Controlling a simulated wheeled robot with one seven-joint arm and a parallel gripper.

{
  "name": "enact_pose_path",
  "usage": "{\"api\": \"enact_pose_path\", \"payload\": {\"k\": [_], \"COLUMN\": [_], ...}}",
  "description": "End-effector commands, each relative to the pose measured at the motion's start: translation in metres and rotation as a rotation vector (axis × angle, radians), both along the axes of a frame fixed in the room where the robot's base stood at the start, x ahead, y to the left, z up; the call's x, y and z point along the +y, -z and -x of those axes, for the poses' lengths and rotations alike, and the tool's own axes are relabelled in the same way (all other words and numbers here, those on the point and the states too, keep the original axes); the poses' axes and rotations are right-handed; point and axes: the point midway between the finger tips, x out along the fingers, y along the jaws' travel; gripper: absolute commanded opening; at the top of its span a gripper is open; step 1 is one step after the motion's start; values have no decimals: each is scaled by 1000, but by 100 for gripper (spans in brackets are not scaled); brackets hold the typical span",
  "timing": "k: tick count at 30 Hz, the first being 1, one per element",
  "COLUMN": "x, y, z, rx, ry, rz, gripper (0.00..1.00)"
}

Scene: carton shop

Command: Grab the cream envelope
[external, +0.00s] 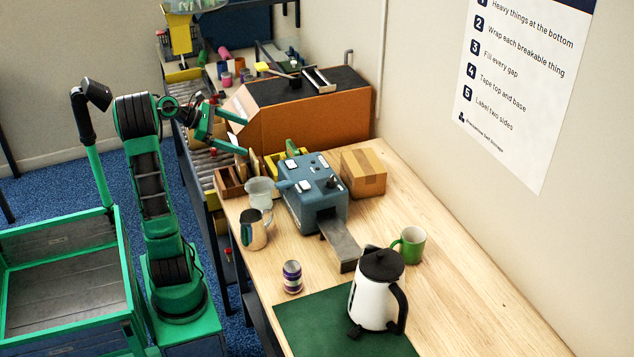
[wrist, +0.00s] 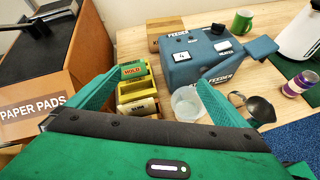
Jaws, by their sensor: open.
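A cream, flat-looking piece (external: 253,164) stands among the small holders at the back of the bench, left of the blue-grey feeder machine. In the wrist view a cream piece with dark lettering (wrist: 138,107) sits at the near end of these holders. I take it for the cream envelope, but its full shape is hidden. A yellow holder (wrist: 132,90) and a green piece marked HOLD (wrist: 132,70) are behind it. My gripper (external: 241,134) is open and empty, above and beside the holders. Its two green fingers (wrist: 157,82) spread either side of them in the wrist view.
The feeder machine (external: 315,190) stands close right of the holders, with a carton (external: 363,173) behind. A clear cup (external: 260,193) and metal jug (external: 253,229) stand in front. A large orange-brown paper pads box (external: 290,120) rises behind.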

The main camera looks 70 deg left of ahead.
Motion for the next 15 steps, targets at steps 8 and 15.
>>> {"api": "enact_pose_path", "payload": {"k": [8,15], "x": [46,66], "y": [-11,-3], "z": [35,54], "rx": [-85,-135], "ry": [-203,-296], "rz": [158,245], "gripper": [98,98]}}
